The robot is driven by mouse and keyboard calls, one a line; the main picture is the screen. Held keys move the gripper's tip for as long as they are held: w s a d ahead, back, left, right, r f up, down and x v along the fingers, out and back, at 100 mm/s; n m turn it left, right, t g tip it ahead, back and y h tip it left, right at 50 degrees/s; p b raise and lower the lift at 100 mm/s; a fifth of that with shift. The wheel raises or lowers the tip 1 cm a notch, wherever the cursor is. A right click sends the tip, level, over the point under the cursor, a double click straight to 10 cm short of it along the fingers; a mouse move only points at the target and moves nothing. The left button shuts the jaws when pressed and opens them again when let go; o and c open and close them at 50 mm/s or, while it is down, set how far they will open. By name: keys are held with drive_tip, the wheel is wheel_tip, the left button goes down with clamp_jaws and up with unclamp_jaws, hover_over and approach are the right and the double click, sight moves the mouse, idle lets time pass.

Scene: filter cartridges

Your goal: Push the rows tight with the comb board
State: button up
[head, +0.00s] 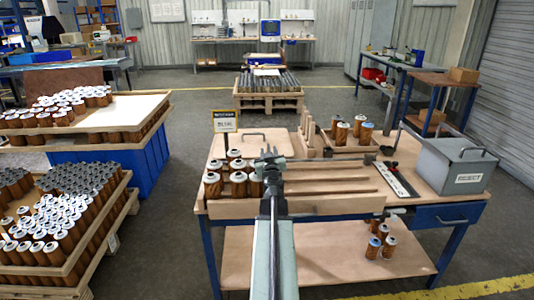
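My gripper (268,158) is above the workbench, at the end of my arm, which reaches in from the bottom of the head view. Its fingers are small and dark here, and I cannot tell whether they are apart or together. Several brown filter cartridges (212,186) with pale tops stand in short rows just left of my gripper. My gripper and arm partly hide the rightmost ones. A wooden piece with upright prongs (309,130), possibly the comb board, stands behind and right of my gripper. Wooden strips (335,178) form empty lanes to the right of my gripper.
A wooden tray (352,147) with several cartridges is at the bench's back. A grey lidded box (455,163) stands at the right end, beside a ruler-like strip (398,180). A sign (224,121) stands at the back left. Pallets of cartridges (50,235) fill the left floor.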

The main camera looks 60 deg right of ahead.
drive_tip(key=shift+c, duration=0.3)
drive_tip(key=shift+a, duration=0.1)
clamp_jaws()
idle(1.0)
